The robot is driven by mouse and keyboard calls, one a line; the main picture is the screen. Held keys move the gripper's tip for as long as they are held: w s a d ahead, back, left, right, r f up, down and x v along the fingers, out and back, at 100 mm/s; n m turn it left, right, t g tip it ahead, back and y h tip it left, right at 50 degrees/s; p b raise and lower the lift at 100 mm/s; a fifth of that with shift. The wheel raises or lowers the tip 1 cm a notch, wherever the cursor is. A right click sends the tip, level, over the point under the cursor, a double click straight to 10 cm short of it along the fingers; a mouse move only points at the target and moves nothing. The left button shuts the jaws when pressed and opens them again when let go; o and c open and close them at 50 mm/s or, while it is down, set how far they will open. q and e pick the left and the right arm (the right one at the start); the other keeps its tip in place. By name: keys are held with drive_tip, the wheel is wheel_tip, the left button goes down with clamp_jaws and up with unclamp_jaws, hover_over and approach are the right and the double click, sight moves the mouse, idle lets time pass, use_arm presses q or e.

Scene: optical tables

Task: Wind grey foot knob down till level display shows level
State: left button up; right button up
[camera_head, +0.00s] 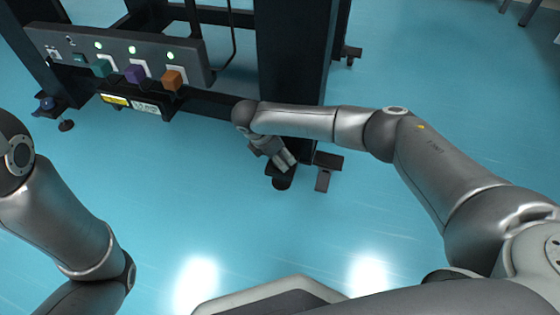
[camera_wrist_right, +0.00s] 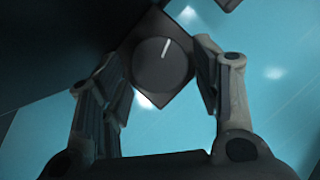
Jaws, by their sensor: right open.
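The grey foot knob (camera_wrist_right: 162,66) shows in the right wrist view as a dark round disc with a white index line, on a dark square plate. My right gripper (camera_wrist_right: 158,82) is open, with one finger on each side of the knob and plate. I cannot tell whether either finger touches them. In the head view my right gripper (camera_head: 284,163) reaches down to the foot (camera_head: 282,182) at the base of the dark table leg and partly hides it. No level readout is legible to me. My left gripper is out of view.
A grey control panel (camera_head: 125,45) with lit green lamps and teal, purple and orange blocks spans the table's left part. Yellow and white labels (camera_head: 130,103) sit below it. The blue floor (camera_head: 190,190) in front is clear.

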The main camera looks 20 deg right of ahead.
drive_tip(key=shift+w+d+f, duration=0.1)
drive_tip(key=shift+d+f, duration=0.1)
drive_tip(key=shift+f, duration=0.45)
